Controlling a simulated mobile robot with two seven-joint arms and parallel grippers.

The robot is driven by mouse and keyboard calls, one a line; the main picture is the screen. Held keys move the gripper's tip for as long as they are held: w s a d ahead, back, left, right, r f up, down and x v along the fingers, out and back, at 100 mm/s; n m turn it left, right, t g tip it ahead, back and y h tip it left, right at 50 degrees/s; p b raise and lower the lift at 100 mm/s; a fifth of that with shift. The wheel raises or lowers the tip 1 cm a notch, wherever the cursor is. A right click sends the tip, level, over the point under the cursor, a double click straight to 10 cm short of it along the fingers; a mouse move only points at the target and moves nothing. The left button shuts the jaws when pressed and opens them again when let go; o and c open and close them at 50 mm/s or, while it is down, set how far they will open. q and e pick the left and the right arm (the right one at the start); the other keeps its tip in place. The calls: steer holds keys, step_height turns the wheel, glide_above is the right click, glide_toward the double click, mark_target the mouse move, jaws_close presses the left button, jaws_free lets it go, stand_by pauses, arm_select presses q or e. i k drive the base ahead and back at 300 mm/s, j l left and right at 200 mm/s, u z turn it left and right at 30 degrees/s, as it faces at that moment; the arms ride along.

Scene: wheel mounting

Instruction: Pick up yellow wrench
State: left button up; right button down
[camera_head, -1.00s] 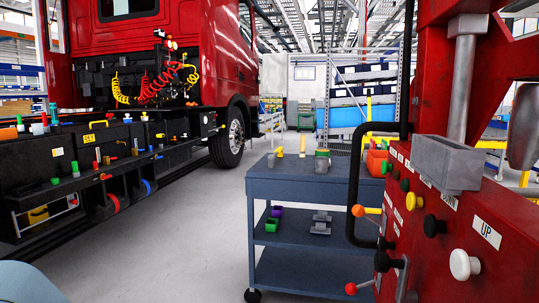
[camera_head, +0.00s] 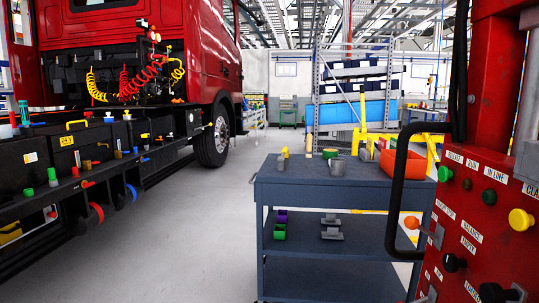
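No thing is clearly recognisable as a yellow wrench. A small upright yellow object (camera_head: 286,152) stands on the top of the blue-grey cart (camera_head: 300,184), near its back left corner, beside a small grey piece (camera_head: 280,163); it is too small to tell whether it is the wrench. A grey mug-shaped item (camera_head: 338,167) and an orange-red bin (camera_head: 403,164) stand farther right on the cart top. Neither of my grippers is in view.
The red machine (camera_head: 475,225) with knobs and a bent black handle (camera_head: 396,190) blocks the right side. The red truck (camera_head: 95,40) and its black side boxes (camera_head: 75,150) stand left. Grey floor (camera_head: 190,240) is clear between truck and cart.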

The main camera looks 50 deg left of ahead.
mark_target(285, 153)
steer(key=i+j+u, duration=0.1)
steer(key=j, duration=0.35)
steer(key=i+j, duration=0.1)
steer(key=j, duration=0.4)
steer(key=i+j+u, duration=0.1)
steer(key=i+j, duration=0.15)
steer(key=j, duration=0.2)
steer(key=i+j+u, duration=0.1)
steer(key=i+j, duration=0.55)
steer(key=i, duration=0.15)
steer(key=i+j+u, duration=0.15)
steer(key=i+j, duration=0.5)
steer(key=i, duration=0.3)
steer(key=u, duration=0.05)
